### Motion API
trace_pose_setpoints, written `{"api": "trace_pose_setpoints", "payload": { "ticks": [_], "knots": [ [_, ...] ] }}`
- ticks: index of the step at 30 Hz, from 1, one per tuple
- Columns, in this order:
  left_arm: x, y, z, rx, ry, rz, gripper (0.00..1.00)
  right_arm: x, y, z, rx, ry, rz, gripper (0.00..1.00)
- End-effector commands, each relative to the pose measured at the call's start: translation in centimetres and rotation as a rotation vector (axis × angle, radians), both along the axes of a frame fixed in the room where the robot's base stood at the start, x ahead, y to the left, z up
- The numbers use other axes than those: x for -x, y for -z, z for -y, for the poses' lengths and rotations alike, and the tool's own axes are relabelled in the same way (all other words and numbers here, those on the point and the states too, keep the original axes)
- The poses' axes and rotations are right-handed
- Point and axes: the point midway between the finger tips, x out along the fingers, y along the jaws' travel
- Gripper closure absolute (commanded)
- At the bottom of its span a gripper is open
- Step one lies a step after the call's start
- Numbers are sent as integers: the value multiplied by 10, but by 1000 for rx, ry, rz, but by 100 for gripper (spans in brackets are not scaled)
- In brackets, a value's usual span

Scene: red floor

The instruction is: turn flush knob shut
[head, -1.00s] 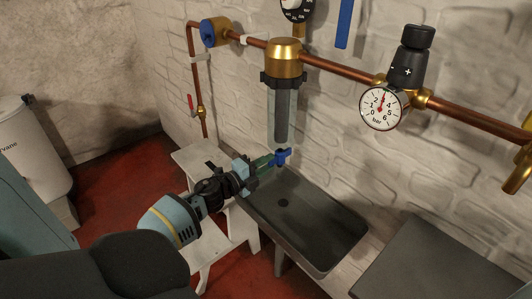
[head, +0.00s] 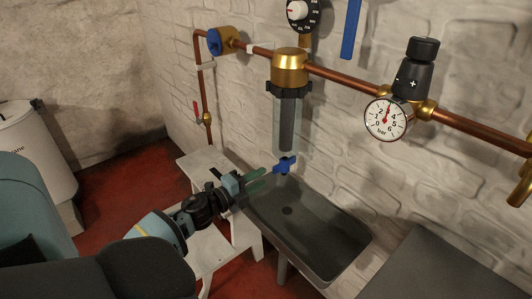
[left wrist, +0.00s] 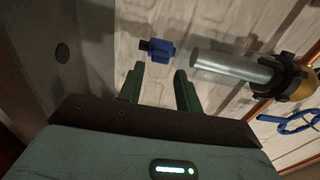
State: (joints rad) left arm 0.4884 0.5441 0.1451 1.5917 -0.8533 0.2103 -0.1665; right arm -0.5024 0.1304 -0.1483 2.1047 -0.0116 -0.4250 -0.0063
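The blue flush knob (head: 285,165) sits below the clear filter housing (head: 288,120), just above the sink. My left gripper (head: 260,179) is just left of and below it in the head view, with its green fingers apart and empty. In the left wrist view the knob (left wrist: 162,50) lies beyond the fingertips, between the lines of the two fingers (left wrist: 160,72), and a gap shows between them and it. The filter's clear cylinder (left wrist: 225,64) is to the right there. My right gripper is not in view.
A grey sink (head: 330,245) lies below the knob. A white stool (head: 210,250) stands left of it under my left arm. A copper pipe (head: 345,78) with a pressure gauge (head: 387,119) runs along the brick wall above. A white tank (head: 35,150) stands at the left.

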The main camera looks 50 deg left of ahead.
Motion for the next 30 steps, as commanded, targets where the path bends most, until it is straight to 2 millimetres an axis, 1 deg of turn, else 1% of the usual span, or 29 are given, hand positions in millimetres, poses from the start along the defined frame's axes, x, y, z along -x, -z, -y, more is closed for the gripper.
{"api": "trace_pose_setpoints", "payload": {
  "ticks": [1,3,9,27,30],
  "knots": [
    [7,0,0,0,0,-1,65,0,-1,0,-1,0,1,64],
    [15,0,-1,1,0,-1,65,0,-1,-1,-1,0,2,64],
    [28,0,-2,1,1,0,65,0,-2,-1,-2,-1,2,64],
    [29,0,-2,0,1,0,65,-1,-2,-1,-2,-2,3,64],
    [32,4,0,13,-1,-7,65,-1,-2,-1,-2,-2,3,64]
  ]
}}
